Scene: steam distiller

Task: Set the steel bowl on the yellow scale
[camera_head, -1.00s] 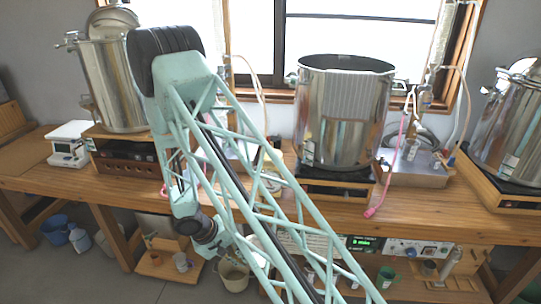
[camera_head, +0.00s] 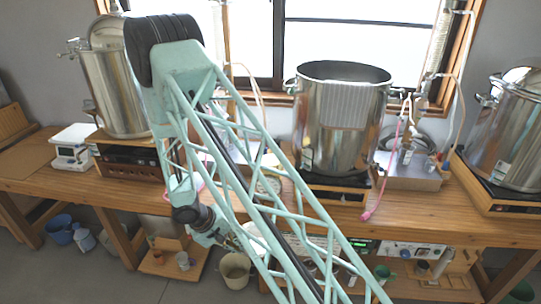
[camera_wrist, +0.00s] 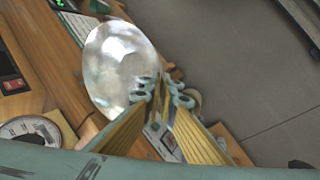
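The steel bowl (camera_wrist: 118,65) is shiny and fills the upper left of the wrist view. My gripper (camera_wrist: 163,84) has its fingertips close together at the bowl's right rim and appears shut on it. The bowl is held in the air near the bench's front edge. The yellow scale (camera_wrist: 55,128) shows at the lower left of the wrist view, with a round white dial; it lies apart from the bowl. In the head view the scale (camera_head: 268,185) stands on the bench, partly hidden behind my arm's lattice. My fingertips are not clear there.
A large steel pot (camera_head: 340,120) stands on a wooden-framed base right of the scale. A white digital scale (camera_head: 72,148) and another steel vessel (camera_head: 112,85) stand at the left. Buckets (camera_head: 235,270) stand on the floor below.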

